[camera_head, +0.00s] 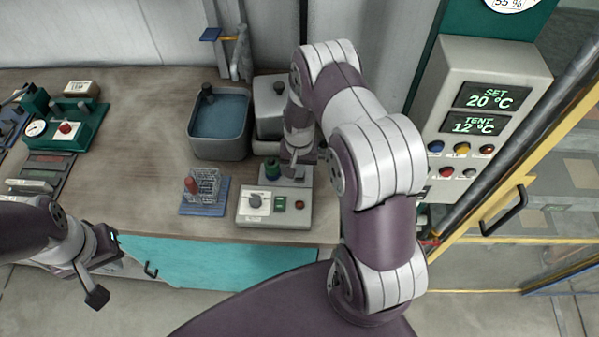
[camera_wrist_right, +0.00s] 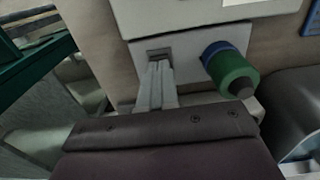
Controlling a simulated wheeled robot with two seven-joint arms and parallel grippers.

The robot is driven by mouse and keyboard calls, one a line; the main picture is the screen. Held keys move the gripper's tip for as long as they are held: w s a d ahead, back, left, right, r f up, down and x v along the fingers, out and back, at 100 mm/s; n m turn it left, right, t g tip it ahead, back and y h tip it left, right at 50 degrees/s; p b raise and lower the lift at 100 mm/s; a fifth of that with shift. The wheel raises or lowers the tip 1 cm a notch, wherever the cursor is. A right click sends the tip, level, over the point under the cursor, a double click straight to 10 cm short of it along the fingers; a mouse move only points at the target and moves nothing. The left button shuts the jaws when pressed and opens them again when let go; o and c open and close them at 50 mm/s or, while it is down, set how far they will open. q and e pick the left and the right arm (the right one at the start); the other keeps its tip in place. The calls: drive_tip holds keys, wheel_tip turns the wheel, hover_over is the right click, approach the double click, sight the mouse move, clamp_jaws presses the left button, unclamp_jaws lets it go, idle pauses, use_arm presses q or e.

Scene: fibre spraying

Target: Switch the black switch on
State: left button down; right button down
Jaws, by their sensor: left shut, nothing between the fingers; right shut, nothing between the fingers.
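The black switch (camera_wrist_right: 160,54) shows in the right wrist view as a small dark rectangle on a light grey unit, partly hidden by my fingers. My right gripper (camera_wrist_right: 159,66) is shut and empty, its fingertips at the switch's near edge; I cannot tell if they touch it. In the head view my right gripper (camera_head: 292,166) is over the unit's grey base (camera_head: 293,180), and the arm largely hides the spot. The switch's on or off position cannot be told. My left gripper (camera_head: 127,266) is shut and empty at the lower left, by the bench's front edge.
A green knob (camera_wrist_right: 232,72) with a blue ring stands right beside the switch. A control box (camera_head: 275,208) with dial, green switch and red button sits in front. A tube rack (camera_head: 203,190) and water basin (camera_head: 219,120) stand left. A display panel (camera_head: 480,110) stands right.

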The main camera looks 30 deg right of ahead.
drive_tip(key=shift+f+b, duration=0.75)
drive_tip(key=shift+f, duration=0.2)
idle(0.7)
drive_tip(key=shift+r, duration=0.1)
wheel_tip(320, 180, up, 7)
drive_tip(key=p, duration=0.5)
drive_tip(key=shift+p, duration=0.3)
